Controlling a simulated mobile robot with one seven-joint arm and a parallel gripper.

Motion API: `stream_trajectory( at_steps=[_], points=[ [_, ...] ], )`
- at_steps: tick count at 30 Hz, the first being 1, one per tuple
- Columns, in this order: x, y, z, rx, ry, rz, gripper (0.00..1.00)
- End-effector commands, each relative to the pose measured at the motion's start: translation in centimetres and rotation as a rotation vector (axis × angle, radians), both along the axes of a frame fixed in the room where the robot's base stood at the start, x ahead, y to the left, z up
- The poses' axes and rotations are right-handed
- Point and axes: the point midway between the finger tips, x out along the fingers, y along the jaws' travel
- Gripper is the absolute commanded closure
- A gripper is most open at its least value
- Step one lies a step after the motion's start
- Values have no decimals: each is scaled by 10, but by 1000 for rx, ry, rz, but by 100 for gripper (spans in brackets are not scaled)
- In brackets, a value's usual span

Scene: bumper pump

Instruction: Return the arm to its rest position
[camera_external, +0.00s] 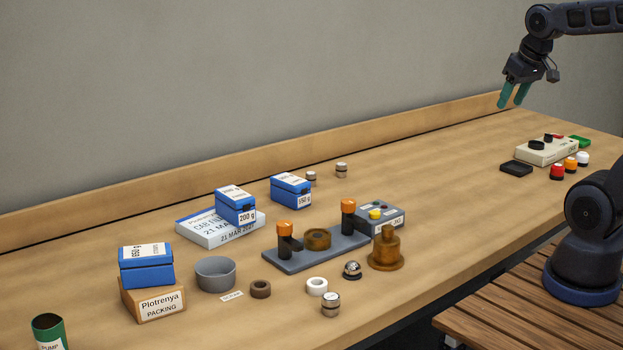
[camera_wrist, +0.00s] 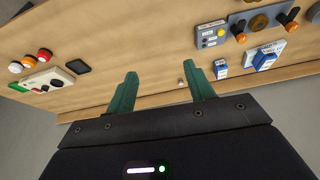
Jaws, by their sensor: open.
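My gripper (camera_external: 514,95) has two green fingers. In the external view it hangs at the upper right, above the far end of the bench (camera_external: 430,165), with its fingers pointing down. The fingers are apart with nothing between them.
A beige control box (camera_external: 546,151), a black pad (camera_external: 516,168) and coloured buttons (camera_external: 557,172) lie below and right of my gripper. A grey fixture plate (camera_external: 325,249), blue boxes (camera_external: 290,191), a grey bowl (camera_external: 215,274) and a brass part (camera_external: 386,252) stand farther left. The air around my gripper is clear.

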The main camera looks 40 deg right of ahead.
Motion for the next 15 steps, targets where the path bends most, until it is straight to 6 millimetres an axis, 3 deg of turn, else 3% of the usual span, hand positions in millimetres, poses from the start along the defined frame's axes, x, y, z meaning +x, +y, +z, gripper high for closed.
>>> stream_trajectory(
  at_steps=[6, 15],
  points=[
    [-27, 2, -10, -10, -9, 42, 47],
    [-29, 2, -11, -12, -10, 48, 47]
  ],
)
